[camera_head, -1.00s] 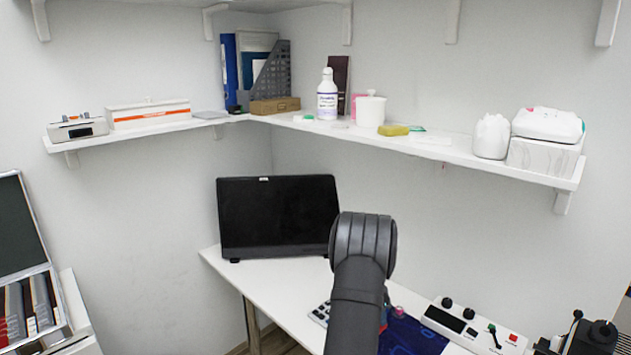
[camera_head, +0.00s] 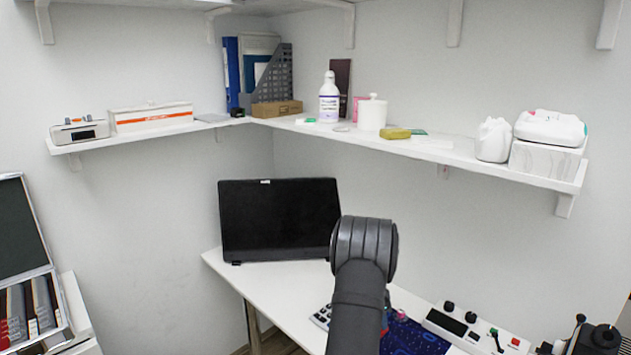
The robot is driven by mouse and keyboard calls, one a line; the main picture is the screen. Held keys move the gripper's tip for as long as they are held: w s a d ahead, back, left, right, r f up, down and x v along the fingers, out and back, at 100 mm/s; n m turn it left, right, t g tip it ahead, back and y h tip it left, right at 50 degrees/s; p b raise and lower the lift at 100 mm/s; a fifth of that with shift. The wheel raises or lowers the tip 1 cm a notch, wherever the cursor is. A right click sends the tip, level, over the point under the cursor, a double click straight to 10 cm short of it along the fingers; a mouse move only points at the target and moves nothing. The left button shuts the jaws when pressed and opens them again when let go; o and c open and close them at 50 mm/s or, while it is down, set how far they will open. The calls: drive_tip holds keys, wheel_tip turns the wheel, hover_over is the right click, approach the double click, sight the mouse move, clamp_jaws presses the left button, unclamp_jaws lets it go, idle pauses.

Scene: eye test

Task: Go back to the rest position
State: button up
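My dark grey arm rises from the bottom edge of the head view, right of the middle, and its rounded joint stands in front of the white desk (camera_head: 270,284). My gripper is not visible; no fingertips show in the frame. A black monitor or laptop screen (camera_head: 279,220) stands on the desk just left of my arm. My arm hides part of the desk and part of a dark blue mat (camera_head: 412,337).
A control box (camera_head: 474,330) with knobs lies on the desk right of my arm. A keypad (camera_head: 322,316) lies to its left. A white corner shelf (camera_head: 455,156) above holds a bottle (camera_head: 329,97), a white canister (camera_head: 372,113) and boxes. An open case (camera_head: 30,270) stands far left.

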drive_tip(key=v, duration=0.2)
drive_tip(key=d+v, duration=0.1)
drive_tip(key=v, duration=0.3)
drive_tip(key=shift+w+d+r, duration=0.2)
drive_tip(key=shift+w+r, duration=0.1)
drive_tip(key=x, duration=0.2)
drive_tip(key=a+x, duration=0.1)
drive_tip(key=x, duration=0.3)
drive_tip(key=shift+s+a+f, duration=0.15)
drive_tip(key=shift+s+f, duration=0.1)
drive_tip(key=shift+f, duration=0.1)
drive_tip(key=n+t, duration=0.1)
drive_tip(key=n, duration=0.3)
drive_tip(key=shift+n+y, duration=0.3)
drive_tip(key=n+y, duration=0.1)
drive_tip(key=n, duration=0.4)
drive_tip(key=shift+n+t, duration=0.3)
drive_tip(key=shift+n, duration=0.1)
drive_tip(key=v, duration=0.2)
drive_tip(key=w+v, duration=0.1)
drive_tip(key=v, duration=0.4)
drive_tip(key=shift+w+d+r, duration=0.25)
drive_tip(key=shift+w+r, duration=0.05)
drive_tip(key=shift+r, duration=0.2)
drive_tip(key=shift+f+m, duration=0.3)
drive_tip(key=shift+m, duration=0.3)
drive_tip(key=shift+a+f+m, duration=0.1)
drive_tip(key=shift+m, duration=0.9)
